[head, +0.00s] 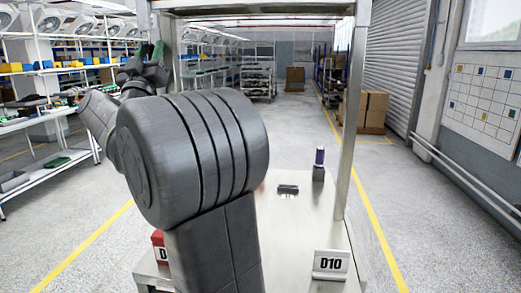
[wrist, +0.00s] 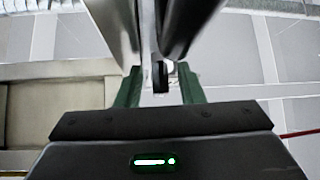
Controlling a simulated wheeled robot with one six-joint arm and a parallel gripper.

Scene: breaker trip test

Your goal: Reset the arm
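My arm fills the left middle of the head view, folded upward, its large grey joint in front of the metal bench (head: 300,225). My gripper (head: 150,52) is up at the upper left, pointing up, beside the bench's left post and well away from the bench top. In the wrist view the two green fingers of my gripper (wrist: 160,88) stand apart, with nothing visibly held between them. A pale upright surface and a dark shape show beyond the fingers; I cannot tell what they are.
On the bench lie a small dark device (head: 288,189) and a purple cylinder (head: 319,157) in a dark holder.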

